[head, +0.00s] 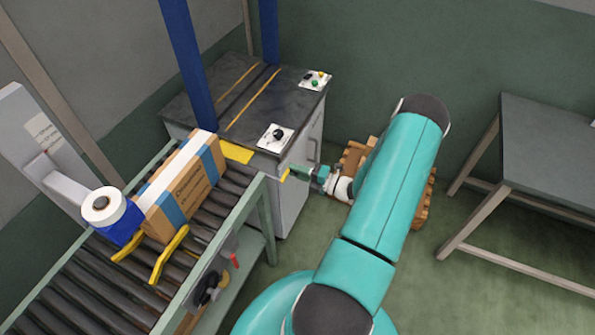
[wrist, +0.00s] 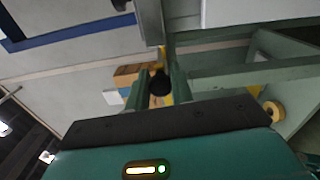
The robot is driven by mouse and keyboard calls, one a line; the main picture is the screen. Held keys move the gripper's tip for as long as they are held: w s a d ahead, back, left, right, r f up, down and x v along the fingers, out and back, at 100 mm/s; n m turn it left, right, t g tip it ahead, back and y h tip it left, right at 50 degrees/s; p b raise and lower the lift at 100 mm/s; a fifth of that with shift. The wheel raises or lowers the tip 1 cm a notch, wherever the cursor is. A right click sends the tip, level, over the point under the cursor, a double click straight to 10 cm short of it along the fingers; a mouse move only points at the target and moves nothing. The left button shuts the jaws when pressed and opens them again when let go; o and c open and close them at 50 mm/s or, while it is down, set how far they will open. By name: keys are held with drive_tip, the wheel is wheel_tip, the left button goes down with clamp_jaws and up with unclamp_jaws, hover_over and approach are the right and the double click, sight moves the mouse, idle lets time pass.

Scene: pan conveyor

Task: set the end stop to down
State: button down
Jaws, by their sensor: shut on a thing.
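The end stop looks like the yellow plate (head: 236,152) across the far end of the roller conveyor, between the rollers and the dark-topped cabinet. From this angle I cannot tell whether it is up or down. My gripper (head: 292,172) is at the conveyor's far right corner, beside the cabinet's front. In the wrist view my gripper (wrist: 160,84) is shut on a black knob (wrist: 159,80), with yellow metal just behind it. The knob appears to be the end stop's lever; its lower part is hidden by the fingers.
A taped cardboard box (head: 185,190) lies on the conveyor (head: 75,290) near yellow guides. The cabinet (head: 240,100) carries control panels. A pallet (head: 420,205) lies behind my arm. A grey table (head: 550,145) stands at right, with open floor before it.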

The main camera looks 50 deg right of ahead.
drive_tip(key=shift+a+f, duration=0.1)
drive_tip(key=c, duration=1.3)
unclamp_jaws()
drive_tip(key=shift+s, duration=0.1)
drive_tip(key=v, duration=1.3)
drive_tip(key=shift+s, duration=0.35)
